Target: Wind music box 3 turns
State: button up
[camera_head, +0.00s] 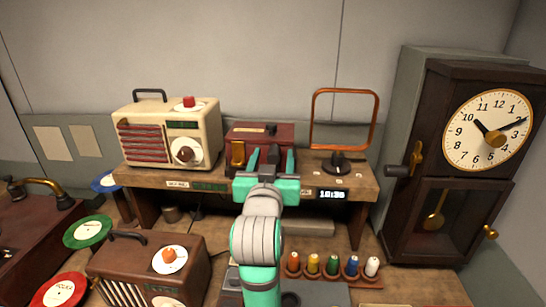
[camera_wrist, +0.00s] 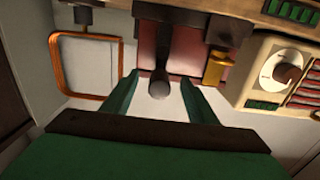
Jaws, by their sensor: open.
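The music box appears to be the dark red box (camera_head: 247,131) on the shelf, partly hidden behind my gripper. It also shows as a red surface in the wrist view (camera_wrist: 186,62). A brass part (camera_head: 237,154) is at its front left; it also shows in the wrist view (camera_wrist: 215,68). In the wrist view a dark grey shaft with a rounded end (camera_wrist: 158,86) stands out between my fingers, perhaps the winding key. My gripper (camera_head: 270,160) is open in front of the box, with one finger on each side of the shaft and gaps visible in the wrist view (camera_wrist: 158,78).
A cream radio (camera_head: 160,120) stands left of the box. An orange frame on a dark base (camera_head: 314,118) stands right. A pendulum clock (camera_head: 446,160) is at far right. Below are several coloured spools (camera_head: 332,265), a brown radio (camera_head: 135,263) and records (camera_head: 88,231).

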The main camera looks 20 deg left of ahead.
jog(key=v, duration=0.8)
dwell(0.5)
jog(key=shift+s+d, duration=0.1)
jog(key=shift+s, duration=0.1)
dwell(0.3)
